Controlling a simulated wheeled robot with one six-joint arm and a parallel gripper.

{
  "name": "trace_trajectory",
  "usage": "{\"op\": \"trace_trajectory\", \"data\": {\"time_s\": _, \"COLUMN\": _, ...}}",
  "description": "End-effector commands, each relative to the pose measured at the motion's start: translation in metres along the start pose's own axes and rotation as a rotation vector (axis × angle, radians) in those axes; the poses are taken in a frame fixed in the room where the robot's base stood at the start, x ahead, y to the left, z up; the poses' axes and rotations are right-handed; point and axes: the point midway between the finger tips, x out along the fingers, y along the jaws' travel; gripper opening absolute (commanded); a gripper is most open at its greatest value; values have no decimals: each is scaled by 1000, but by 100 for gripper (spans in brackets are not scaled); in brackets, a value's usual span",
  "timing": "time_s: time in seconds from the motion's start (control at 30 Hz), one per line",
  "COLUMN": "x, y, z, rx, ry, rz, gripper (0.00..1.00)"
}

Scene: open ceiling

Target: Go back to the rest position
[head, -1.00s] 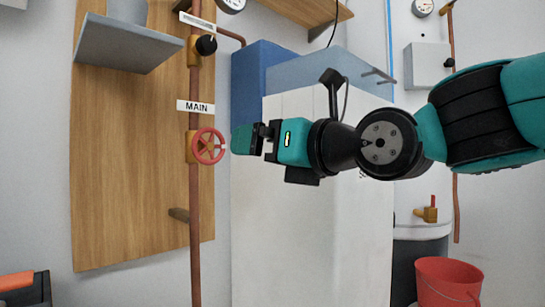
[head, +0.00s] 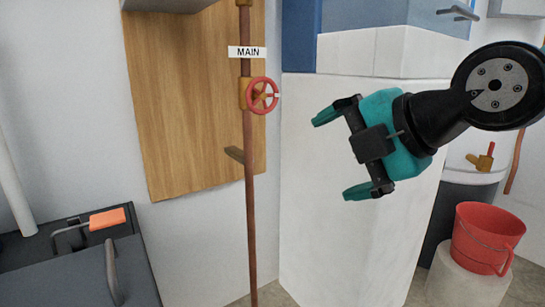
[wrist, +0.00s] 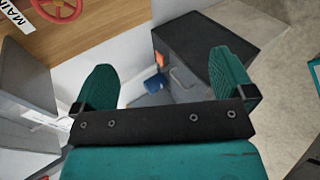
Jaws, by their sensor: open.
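My gripper (head: 333,154) is open and empty in the head view, right of the red valve wheel and in front of the white block. Its two teal fingers are spread wide, and in the wrist view (wrist: 170,87) nothing is between them up close. The red valve wheel (head: 262,95) sits on a copper pipe under a sign reading MAIN (head: 247,52). The wheel also shows at the top left of the wrist view (wrist: 58,8). My gripper is apart from the wheel.
A white tiled block (head: 345,185) stands behind my gripper. A red bucket (head: 487,237) stands on a pale round stand at the right. A dark box (head: 75,265) with an orange-handled tool (head: 107,218) is at the lower left. A wooden board (head: 190,110) backs the pipe.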

Motion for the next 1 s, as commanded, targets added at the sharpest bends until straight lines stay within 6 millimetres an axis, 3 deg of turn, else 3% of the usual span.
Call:
{"op": "trace_trajectory", "data": {"time_s": 0.03, "x": -15, "y": 4, "z": -4, "rx": 156, "ry": 18, "rz": -70, "gripper": 100}}
{"op": "trace_trajectory", "data": {"time_s": 0.3, "x": -68, "y": -36, "z": -33, "rx": 1022, "ry": -68, "rz": -471, "gripper": 100}}
{"op": "trace_trajectory", "data": {"time_s": 0.6, "x": -138, "y": -63, "z": -62, "rx": 1723, "ry": -434, "rz": -803, "gripper": 100}}
{"op": "trace_trajectory", "data": {"time_s": 1.0, "x": -212, "y": 54, "z": -57, "rx": 1733, "ry": -438, "rz": -800, "gripper": 100}}
